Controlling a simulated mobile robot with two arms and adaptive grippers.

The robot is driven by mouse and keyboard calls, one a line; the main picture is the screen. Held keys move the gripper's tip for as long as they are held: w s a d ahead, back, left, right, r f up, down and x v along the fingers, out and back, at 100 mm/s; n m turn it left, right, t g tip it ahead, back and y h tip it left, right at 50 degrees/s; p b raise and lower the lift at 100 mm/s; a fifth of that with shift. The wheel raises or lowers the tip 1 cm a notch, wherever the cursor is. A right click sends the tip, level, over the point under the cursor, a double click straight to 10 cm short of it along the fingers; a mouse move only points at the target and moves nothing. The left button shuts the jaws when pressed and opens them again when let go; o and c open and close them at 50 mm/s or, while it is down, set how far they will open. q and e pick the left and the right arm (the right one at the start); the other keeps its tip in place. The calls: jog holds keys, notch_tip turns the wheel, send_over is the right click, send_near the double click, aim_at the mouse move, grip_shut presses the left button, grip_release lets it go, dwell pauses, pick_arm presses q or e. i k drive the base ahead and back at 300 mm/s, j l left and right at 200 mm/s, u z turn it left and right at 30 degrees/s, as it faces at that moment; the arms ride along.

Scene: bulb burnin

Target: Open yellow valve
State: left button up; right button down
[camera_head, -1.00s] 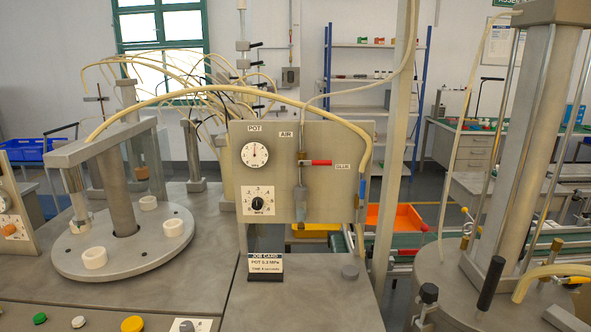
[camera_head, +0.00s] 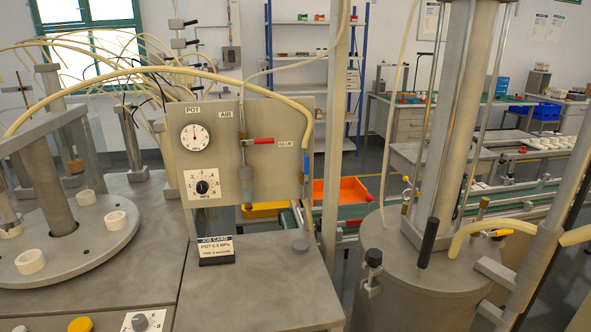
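A small valve with a yellow lever (camera_head: 499,233) sits on the cream hose at the right, above the lid of the large grey pot (camera_head: 415,290). The lever lies about along the hose; its exact angle is hard to tell at this size. A blue handle (camera_head: 306,165) hangs below the GLUE label at the panel's right edge. Neither of my grippers is in view.
The panel (camera_head: 225,120) carries a POT gauge (camera_head: 195,137) and a black knob (camera_head: 202,187). A job card (camera_head: 216,250) stands on the bench (camera_head: 260,290). Black clamp handles (camera_head: 428,242) and tall columns rise around the pot. A round indexing table (camera_head: 90,245) is at left.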

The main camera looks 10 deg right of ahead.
aim_at(496, 234)
jog(key=z, duration=1.4)
jog(key=l+u, duration=0.1)
jog(key=u, duration=0.25)
jog(key=l+u, duration=0.1)
jog(key=u, duration=0.25)
jog(key=i+l+u, duration=0.1)
jog(key=u, duration=0.25)
jog(key=l+u, duration=0.2)
jog(key=l, duration=0.3)
jog(key=l+u, duration=0.25)
jog(key=l, duration=0.25)
jog(key=k+l+u, duration=0.2)
jog(key=l, duration=0.3)
jog(key=l+u, duration=0.25)
jog(key=l, duration=0.25)
jog(key=k+l, duration=0.15)
jog(key=l, duration=0.25)
jog(key=k+l, duration=0.1)
jog(key=l, duration=0.3)
